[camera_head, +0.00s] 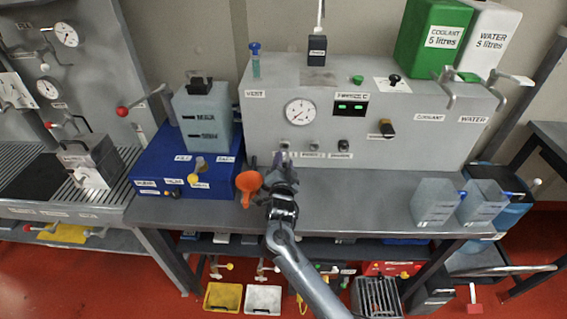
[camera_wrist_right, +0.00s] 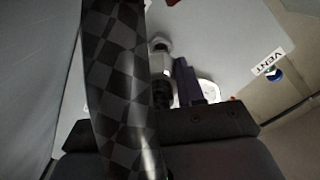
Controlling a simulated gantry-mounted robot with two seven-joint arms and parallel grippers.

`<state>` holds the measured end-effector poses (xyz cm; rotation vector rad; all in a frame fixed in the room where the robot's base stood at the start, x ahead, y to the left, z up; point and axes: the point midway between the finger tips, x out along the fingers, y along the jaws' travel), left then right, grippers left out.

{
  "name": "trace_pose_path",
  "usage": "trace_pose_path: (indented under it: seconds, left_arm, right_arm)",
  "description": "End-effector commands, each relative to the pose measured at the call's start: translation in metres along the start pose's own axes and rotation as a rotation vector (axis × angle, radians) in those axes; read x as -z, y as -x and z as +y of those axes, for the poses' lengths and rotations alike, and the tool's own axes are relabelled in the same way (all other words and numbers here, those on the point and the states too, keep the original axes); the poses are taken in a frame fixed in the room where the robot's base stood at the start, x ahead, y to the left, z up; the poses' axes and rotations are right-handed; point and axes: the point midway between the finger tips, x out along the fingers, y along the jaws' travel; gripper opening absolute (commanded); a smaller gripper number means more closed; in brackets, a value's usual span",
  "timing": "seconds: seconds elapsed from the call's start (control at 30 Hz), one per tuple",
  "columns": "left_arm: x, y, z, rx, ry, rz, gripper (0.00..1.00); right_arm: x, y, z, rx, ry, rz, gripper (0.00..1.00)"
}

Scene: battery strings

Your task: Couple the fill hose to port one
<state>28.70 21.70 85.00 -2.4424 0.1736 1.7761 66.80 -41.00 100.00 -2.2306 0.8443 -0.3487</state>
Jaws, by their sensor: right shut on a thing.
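My right gripper (camera_head: 280,164) is at the front of the grey panel unit (camera_head: 430,130), by the leftmost of the low fittings. It is shut on a dark piece that I take to be the end of the fill hose. In the right wrist view, a broad dark checkered band (camera_wrist_right: 118,90), apparently the hose, runs close before the camera. Beyond it a pale metal fitting (camera_wrist_right: 160,46) stands out from the panel, in line with a dark piece; I cannot tell whether they touch. Port one's label is not readable, and my gripper partly covers that spot. My left gripper is not in view.
Two clear containers (camera_head: 435,203) stand at the bench's right end. The bench between is clear.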

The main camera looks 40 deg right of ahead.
Motion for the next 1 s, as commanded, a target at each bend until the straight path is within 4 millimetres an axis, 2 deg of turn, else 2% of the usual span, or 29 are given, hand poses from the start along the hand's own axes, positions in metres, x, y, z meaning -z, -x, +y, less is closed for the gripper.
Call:
trace_pose_path:
  seconds: [0.37,1.0]
  left_arm:
    - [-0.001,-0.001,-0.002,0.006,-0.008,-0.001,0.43]
    - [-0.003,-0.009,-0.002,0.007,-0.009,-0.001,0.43]
  right_arm:
    - [0.000,-0.002,-0.001,0.002,0.000,0.001,0.01]
    - [0.000,-0.018,0.000,0.001,-0.001,0.002,0.01]
